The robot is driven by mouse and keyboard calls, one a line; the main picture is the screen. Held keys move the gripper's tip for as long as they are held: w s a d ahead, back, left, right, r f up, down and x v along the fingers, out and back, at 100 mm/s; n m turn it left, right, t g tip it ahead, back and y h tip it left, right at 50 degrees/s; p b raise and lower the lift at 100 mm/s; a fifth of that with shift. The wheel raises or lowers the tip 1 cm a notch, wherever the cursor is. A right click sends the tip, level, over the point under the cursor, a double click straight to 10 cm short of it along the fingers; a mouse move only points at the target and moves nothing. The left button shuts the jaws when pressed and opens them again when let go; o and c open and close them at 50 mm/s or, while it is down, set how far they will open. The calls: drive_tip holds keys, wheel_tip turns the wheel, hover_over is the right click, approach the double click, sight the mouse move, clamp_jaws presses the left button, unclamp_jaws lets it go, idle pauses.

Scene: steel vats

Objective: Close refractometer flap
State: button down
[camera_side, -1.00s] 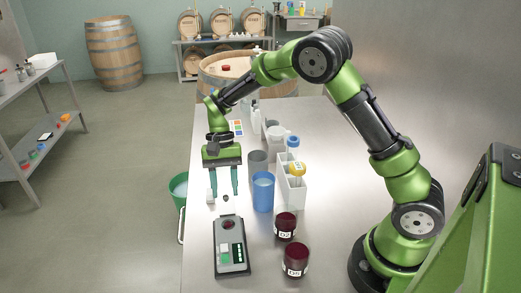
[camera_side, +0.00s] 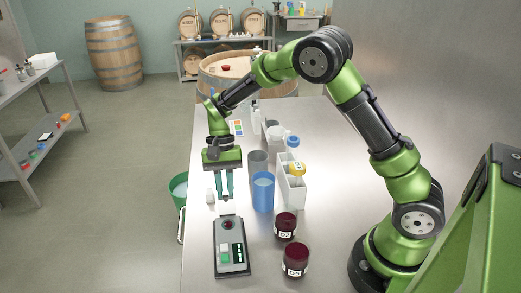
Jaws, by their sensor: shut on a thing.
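The refractometer (camera_side: 231,262) is a dark-edged grey device lying on the steel bench at the front left. Its round dark red sample well (camera_side: 228,224) shows uncovered near the far end. My gripper (camera_side: 225,197) points down just beyond that end. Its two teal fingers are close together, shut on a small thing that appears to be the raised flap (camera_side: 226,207). The flap is tiny here and mostly hidden by the fingers, so its exact angle is hard to tell.
A blue cup (camera_side: 263,192) and a white rack (camera_side: 291,188) stand right of my gripper. Dark red jars D2 (camera_side: 286,225) and D5 (camera_side: 295,261) stand right of the refractometer. A small white object (camera_side: 210,197) sits close left of the fingers. A green bucket (camera_side: 178,190) is beyond the bench's left edge.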

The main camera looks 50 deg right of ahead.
sight(229, 233)
drive_tip(key=a+t+h, duration=0.1)
drive_tip(key=s+r+t+h, duration=0.1)
drive_tip(key=shift+s+a+r+t+h, duration=0.15)
drive_tip(key=shift+s+a+t+h, duration=0.15)
drive_tip(key=shift+a+t+h, duration=0.1)
drive_tip(key=shift+s+a+r+t+h, duration=0.1)
drive_tip(key=shift+s+a+t+h, duration=0.5)
drive_tip(key=shift+t+h, duration=0.35)
drive_tip(key=shift+s+a+t+h, duration=0.55)
drive_tip(key=shift+t+h, duration=0.4)
drive_tip(key=shift+t, duration=0.1)
drive_tip(key=s+t+h, duration=0.1)
drive_tip(key=a+f+t+h, duration=0.1)
drive_tip(key=h, duration=0.1)
drive_tip(key=shift+s+a+f+t, duration=0.1)
drive_tip(key=shift+s+a+t, duration=0.2)
drive_tip(key=shift+s+t, duration=0.1)
drive_tip(key=shift+s+a+f+t+h, duration=0.3)
drive_tip(key=shift+f+t+h, duration=0.1)
drive_tip(key=shift+t+h, duration=0.3)
drive_tip(key=shift+s+a+f+t+h, duration=0.25)
drive_tip(key=shift+f+t+h, duration=0.1)
drive_tip(key=shift+t+h, duration=0.35)
